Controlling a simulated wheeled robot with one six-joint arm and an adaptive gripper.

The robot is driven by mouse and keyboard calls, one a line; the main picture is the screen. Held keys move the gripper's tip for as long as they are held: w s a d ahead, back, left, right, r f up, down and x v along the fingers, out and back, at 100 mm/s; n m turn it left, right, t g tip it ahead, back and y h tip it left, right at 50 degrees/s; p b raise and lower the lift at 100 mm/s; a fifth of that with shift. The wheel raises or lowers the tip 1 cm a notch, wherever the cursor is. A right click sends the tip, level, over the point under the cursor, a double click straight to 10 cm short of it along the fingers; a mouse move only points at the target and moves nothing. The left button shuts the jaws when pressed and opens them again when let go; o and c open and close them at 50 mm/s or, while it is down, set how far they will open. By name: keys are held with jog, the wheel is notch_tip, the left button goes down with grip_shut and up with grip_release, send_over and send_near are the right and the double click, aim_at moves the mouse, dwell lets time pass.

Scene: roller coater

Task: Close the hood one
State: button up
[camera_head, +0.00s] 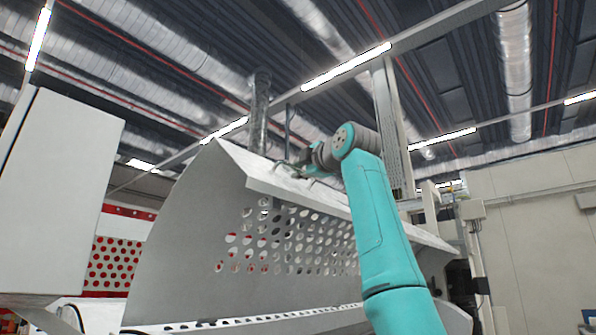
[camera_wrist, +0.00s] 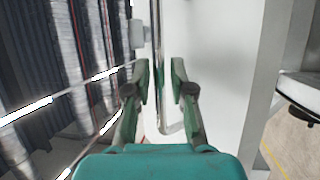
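The hood (camera_head: 210,225) is a large white-grey cover with a perforated panel, and it stands raised in the head view. Its pale surface (camera_wrist: 215,70) fills the middle right of the wrist view. A thin metal handle (camera_wrist: 158,110) runs along that surface and bends at its lower end. My gripper (camera_head: 298,166) is at the hood's upper edge in the head view, small and partly merged with the handle there. In the wrist view my gripper (camera_wrist: 161,72) has its two green fingers apart, one on each side of the handle. A gap shows between the handle and each finger.
A white cabinet or panel (camera_head: 55,190) stands at the left. A grey column (camera_head: 388,125) rises behind my arm. A pale wall (camera_head: 535,210) is at the right.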

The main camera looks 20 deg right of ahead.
jog(key=shift+w+a, duration=0.2)
jog(key=shift+w, duration=0.35)
grip_shut()
